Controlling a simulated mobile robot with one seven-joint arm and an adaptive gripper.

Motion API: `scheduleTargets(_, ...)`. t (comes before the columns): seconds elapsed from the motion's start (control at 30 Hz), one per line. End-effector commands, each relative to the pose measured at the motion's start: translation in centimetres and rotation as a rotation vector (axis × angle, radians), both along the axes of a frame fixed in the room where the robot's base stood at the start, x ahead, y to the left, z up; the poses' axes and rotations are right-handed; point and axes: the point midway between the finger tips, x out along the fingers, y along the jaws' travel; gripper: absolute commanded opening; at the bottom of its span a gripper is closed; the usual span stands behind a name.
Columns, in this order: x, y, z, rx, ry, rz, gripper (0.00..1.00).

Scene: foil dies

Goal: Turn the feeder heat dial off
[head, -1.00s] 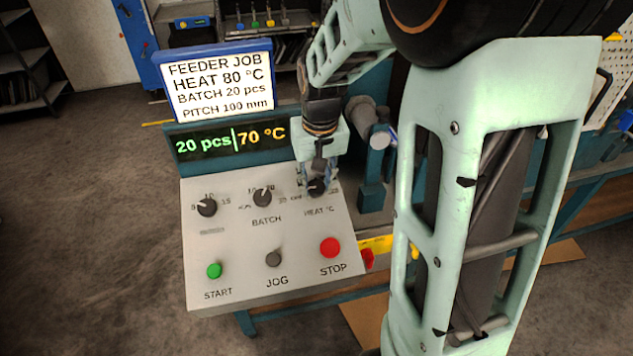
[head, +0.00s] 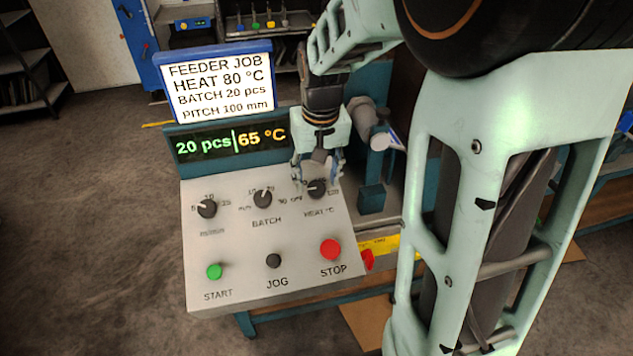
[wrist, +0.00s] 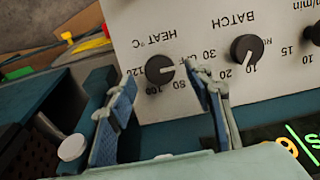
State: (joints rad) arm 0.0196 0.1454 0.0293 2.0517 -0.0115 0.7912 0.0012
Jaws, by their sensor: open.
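The heat dial (head: 317,188), a round black knob labelled HEAT °C, is at the panel's upper right. It also shows in the wrist view (wrist: 159,69), its white mark pointing right in that upside-down view. The lettering beside the mark is partly hidden by a finger. The display (head: 232,143) reads 20 pcs and 65 °C. My gripper (head: 320,180) is open and empty just above the dial. In the wrist view its fingertips (wrist: 162,80) stand either side of the dial, with visible space between; I cannot tell how far above it they are.
The batch dial (head: 262,198) sits to the left of the heat dial, with another black dial (head: 207,208) farther left. Below are a green START button (head: 214,271), a dark JOG button (head: 273,261) and a red STOP button (head: 330,250). A job sign (head: 222,85) reads HEAT 80 °C.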

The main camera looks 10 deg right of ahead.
Motion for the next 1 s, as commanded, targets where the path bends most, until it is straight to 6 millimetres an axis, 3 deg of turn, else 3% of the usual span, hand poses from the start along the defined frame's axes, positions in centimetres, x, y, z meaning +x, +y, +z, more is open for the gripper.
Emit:
scheduleTargets(0.2, -0.6, 0.0, 5.0, 0.000, -0.007, 0.001, 0.47)
scheduleTargets(0.43, -1.2, 0.0, 8.5, 0.000, -0.004, 0.001, 0.47)
scheduleTargets(0.6, -1.4, 0.0, 9.3, 0.000, -0.001, 0.001, 0.47)
scheduleTargets(1.0, -1.2, 0.4, 9.2, -0.005, -0.009, 0.019, 0.47)
